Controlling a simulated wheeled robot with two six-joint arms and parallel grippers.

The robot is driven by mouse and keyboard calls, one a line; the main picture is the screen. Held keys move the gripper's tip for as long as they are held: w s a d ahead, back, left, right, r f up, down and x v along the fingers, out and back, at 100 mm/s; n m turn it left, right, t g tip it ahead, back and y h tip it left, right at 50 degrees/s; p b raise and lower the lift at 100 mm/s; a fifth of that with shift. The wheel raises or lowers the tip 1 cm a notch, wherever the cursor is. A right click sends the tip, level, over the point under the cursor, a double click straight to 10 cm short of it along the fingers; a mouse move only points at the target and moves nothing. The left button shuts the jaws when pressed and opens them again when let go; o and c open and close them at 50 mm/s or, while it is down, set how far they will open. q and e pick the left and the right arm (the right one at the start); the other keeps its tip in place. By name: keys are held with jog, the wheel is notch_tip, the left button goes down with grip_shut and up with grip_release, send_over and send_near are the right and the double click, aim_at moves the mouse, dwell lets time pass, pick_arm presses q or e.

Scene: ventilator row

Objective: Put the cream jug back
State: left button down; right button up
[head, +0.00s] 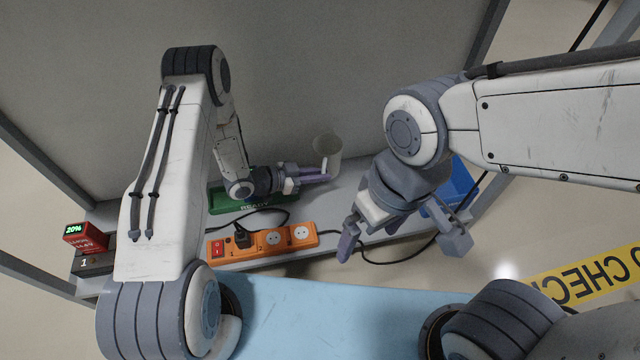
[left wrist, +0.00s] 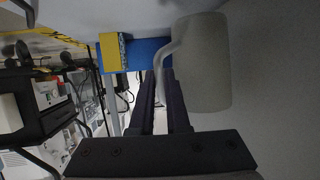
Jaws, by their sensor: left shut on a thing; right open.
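The cream jug (head: 328,151) is held up by my left gripper (head: 322,177) near the back wall, above the grey shelf. In the left wrist view the jug (left wrist: 204,65) appears large, with its handle between the two dark fingers of my left gripper (left wrist: 165,100). The left gripper is shut on the handle. My right gripper (head: 402,247) is open and empty, in front of the shelf, to the right of the orange power strip.
A green tray marked READY (head: 225,204) lies on the shelf. The orange power strip (head: 272,239) with a plug and cable lies in front. A blue bin (head: 460,186) stands at right. A red 20% display (head: 86,237) is at far left.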

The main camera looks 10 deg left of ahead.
pick_arm(q)
notch_tip(320, 180, down, 3)
jog(key=shift+f+b, duration=0.2)
jog(key=shift+b, duration=0.85)
jog(key=shift+r, duration=0.15)
jog(key=shift+f, duration=0.2)
jog(key=c, duration=0.9)
grip_release()
jog(key=shift+r, duration=0.1)
